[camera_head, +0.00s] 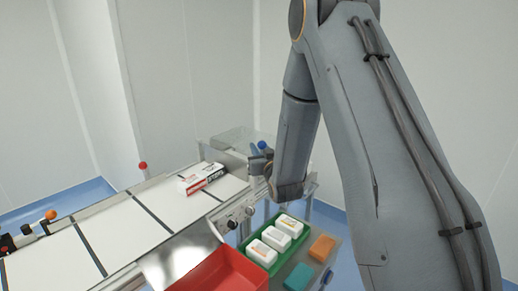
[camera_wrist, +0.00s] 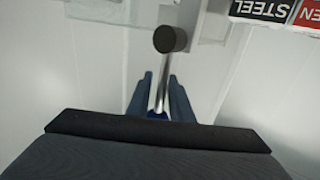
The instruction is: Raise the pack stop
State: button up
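The pack stop is not clearly identifiable by its shape. A metal rod (camera_wrist: 162,80) with a black round end (camera_wrist: 170,39) runs between my gripper's two fingers (camera_wrist: 161,88) in the wrist view. A bit of blue (camera_wrist: 157,114) shows at the rod's near end, between the fingers. In the head view my gripper (camera_head: 259,161) is at the far right end of the conveyor, with a blue ball knob (camera_head: 262,145) right at its fingers. The fingers are on both sides of the rod; whether they press on it or the knob cannot be told.
A white carton (camera_head: 201,177) lies on the conveyor belt (camera_head: 128,232). A clear cover (camera_head: 237,139) stands behind my gripper. In front are a red bin (camera_head: 217,272), a green tray (camera_head: 297,253) with white packs, and orange (camera_head: 322,247) and teal (camera_head: 299,277) blocks.

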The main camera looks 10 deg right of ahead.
grip_shut()
dwell(1.2)
